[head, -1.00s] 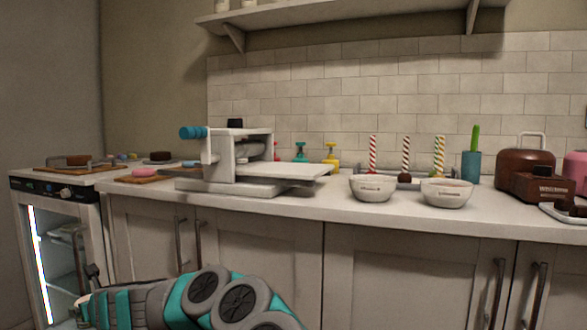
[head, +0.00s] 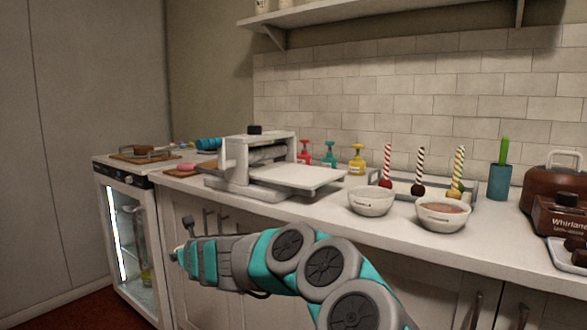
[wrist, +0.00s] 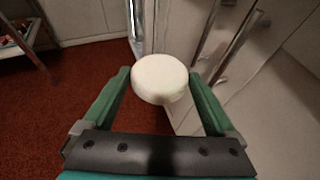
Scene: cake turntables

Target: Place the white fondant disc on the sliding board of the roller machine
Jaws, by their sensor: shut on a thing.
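The white fondant disc (wrist: 160,78) is held between the two fingertips of my gripper (wrist: 160,82) in the wrist view, over the red floor and in front of the cabinet doors. In the head view my arm reaches left, below the counter's front edge; the fingers and disc are not clear there.
Two white bowls (head: 371,201) stand on the counter right of the machine. Pump bottles (head: 357,160) are behind the board. A glass-fronted fridge (head: 128,235) is at the left. Cabinet doors with long handles (wrist: 236,48) are close to my gripper.

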